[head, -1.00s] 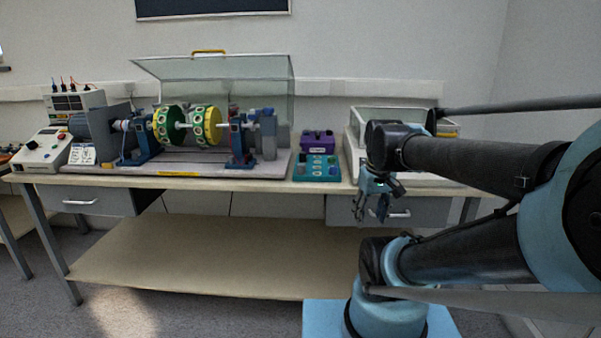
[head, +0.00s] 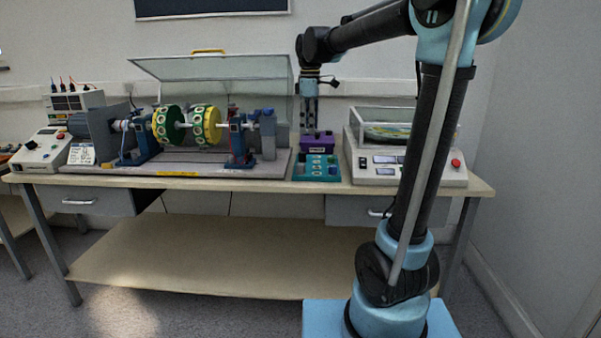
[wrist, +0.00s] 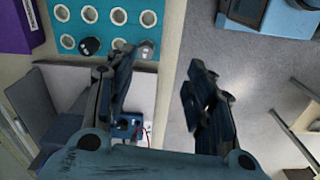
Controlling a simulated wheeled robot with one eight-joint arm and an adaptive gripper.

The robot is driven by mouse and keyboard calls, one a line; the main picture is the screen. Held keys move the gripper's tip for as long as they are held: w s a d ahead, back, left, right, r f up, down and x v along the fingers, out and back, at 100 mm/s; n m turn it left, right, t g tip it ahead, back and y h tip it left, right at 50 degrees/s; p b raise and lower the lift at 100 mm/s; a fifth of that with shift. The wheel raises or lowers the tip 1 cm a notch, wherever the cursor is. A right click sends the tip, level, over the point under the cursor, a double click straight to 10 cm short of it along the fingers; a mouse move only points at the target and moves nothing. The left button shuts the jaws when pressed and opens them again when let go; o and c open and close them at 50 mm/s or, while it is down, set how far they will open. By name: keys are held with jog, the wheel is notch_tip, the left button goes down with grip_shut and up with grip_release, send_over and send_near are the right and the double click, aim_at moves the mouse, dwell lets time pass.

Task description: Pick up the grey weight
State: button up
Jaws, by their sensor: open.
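The teal tray (head: 317,179) with rows of round white-rimmed holes sits on the bench; it shows at the upper left of the wrist view (wrist: 69,25). A small grey weight (wrist: 146,49) sits at its near edge in the wrist view, close to the left fingertip. A dark weight (wrist: 90,47) stands in a neighbouring hole. My gripper (wrist: 160,62) is open and empty, pointing down. In the head view my gripper (head: 310,125) hangs above the purple box and tray area. The grey weight is too small to tell apart in the head view.
A purple box (head: 317,143) stands behind the tray. The rotor rig (head: 195,127) with its raised clear cover (head: 215,85) is on the left. A white console (head: 410,174) is on the right. The bench edge (head: 260,184) runs in front.

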jog(key=w+a+n, duration=0.2)
jog(key=w+a, duration=0.1)
send_near(301, 164)
jog(key=f, duration=0.5)
jog(key=shift+s+a, duration=0.15)
jog(key=shift+s, duration=0.15)
jog(key=shift+w+f, duration=0.1)
jog(key=shift+f, duration=1.2)
jog(key=shift+w+f, duration=0.15)
jog(key=shift+f, duration=1.2)
jog(key=c, duration=1.1)
